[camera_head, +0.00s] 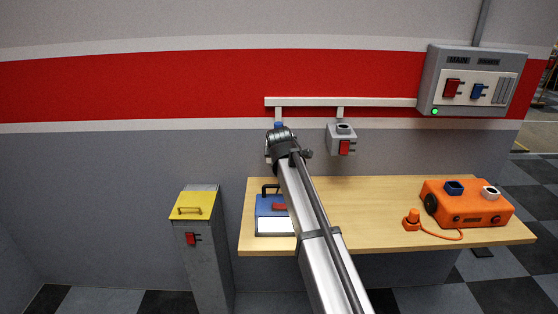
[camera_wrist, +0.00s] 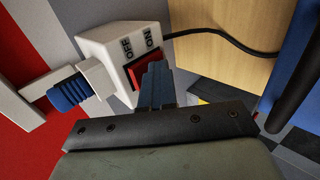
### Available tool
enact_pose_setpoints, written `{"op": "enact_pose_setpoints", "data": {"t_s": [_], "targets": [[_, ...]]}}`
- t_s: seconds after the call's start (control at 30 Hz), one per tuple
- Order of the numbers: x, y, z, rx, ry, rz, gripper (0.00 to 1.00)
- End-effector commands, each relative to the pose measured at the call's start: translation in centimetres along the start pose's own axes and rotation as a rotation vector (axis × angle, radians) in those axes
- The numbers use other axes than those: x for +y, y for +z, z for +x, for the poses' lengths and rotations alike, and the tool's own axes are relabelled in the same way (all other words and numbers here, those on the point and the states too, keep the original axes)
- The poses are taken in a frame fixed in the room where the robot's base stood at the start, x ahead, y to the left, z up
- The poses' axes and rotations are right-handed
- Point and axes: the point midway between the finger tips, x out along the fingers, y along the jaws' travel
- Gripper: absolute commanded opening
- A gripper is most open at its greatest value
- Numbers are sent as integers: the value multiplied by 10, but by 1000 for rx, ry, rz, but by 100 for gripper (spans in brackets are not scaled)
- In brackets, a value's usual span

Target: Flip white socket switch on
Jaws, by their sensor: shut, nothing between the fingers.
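In the wrist view my gripper (camera_wrist: 157,76) is shut and empty, with its fingertips at the red rocker switch (camera_wrist: 134,76) of a white wall box (camera_wrist: 108,40) marked OFF and ON. The fingers cover the ON side, so I cannot tell contact or the rocker's position. This box has a blue ribbed collar (camera_wrist: 70,92). In the head view my arm hides most of it; a blue part (camera_head: 278,125) shows above my wrist. A second wall box (camera_head: 341,139), with a whitish round socket (camera_head: 344,129) and a red switch (camera_head: 345,148), hangs to the right, apart from my gripper.
A wooden bench (camera_head: 370,210) below holds a blue case (camera_head: 268,204) and an orange box (camera_head: 468,204) with blue and white sockets. A main panel (camera_head: 473,82) is at upper right. A yellow-topped post (camera_head: 196,204) stands left. A black cable (camera_wrist: 220,36) leaves the nearer box.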

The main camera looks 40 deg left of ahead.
Motion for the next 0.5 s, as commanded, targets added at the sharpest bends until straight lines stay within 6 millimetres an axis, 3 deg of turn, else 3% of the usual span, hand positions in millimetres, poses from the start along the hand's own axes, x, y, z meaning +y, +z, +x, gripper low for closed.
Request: {"op": "enact_pose_setpoints", "data": {"t_s": [0.33,0.5], "targets": [[5,0,-1,1,12,0,0],[-4,0,-12,1,10,0,0]]}}
